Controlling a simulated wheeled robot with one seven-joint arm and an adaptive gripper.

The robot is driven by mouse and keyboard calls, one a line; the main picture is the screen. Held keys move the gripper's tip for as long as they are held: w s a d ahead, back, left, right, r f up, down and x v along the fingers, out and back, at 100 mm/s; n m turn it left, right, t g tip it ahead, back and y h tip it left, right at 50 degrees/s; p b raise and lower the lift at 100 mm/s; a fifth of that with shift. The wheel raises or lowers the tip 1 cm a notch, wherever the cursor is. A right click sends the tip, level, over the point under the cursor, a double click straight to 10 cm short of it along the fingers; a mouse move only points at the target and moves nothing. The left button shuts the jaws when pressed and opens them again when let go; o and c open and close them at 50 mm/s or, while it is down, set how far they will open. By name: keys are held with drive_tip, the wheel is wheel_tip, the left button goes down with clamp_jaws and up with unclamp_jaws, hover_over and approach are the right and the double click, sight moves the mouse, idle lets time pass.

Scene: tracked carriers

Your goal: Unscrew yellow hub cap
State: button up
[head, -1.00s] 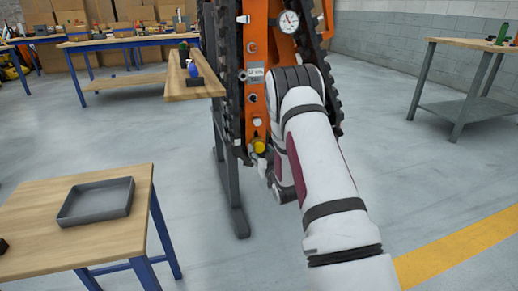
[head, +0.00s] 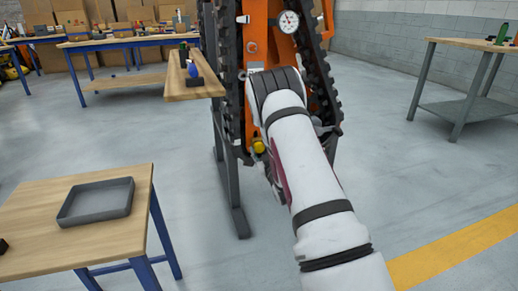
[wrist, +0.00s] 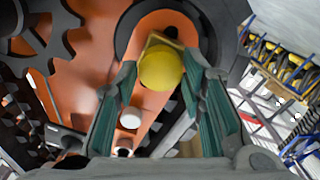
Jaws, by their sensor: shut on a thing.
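The yellow hub cap (head: 259,145) shows low on the orange carrier (head: 258,50), just left of my arm in the head view. In the wrist view the yellow hub cap (wrist: 161,68) sits between the green-lined fingers of my gripper (wrist: 160,85), with orange plate behind it. My gripper is shut on the cap, a finger on either side. In the head view my arm hides most of my gripper. Whether the cap stands off its seat cannot be told.
Black toothed tracks (head: 318,65) flank the carrier. A wooden shelf (head: 195,90) with small items juts out at its left. A table (head: 70,235) with a grey tray (head: 97,218) stands front left. A grey-legged bench (head: 470,45) stands at right. Floor between is clear.

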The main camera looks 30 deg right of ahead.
drive_tip(key=n, duration=0.4)
drive_tip(key=shift+n, duration=0.4)
drive_tip(key=shift+a+f+n, duration=0.1)
drive_tip(key=shift+a+n, duration=0.05)
drive_tip(key=shift+n, duration=0.75)
drive_tip(key=n, duration=0.6)
drive_tip(key=shift+n, duration=1)
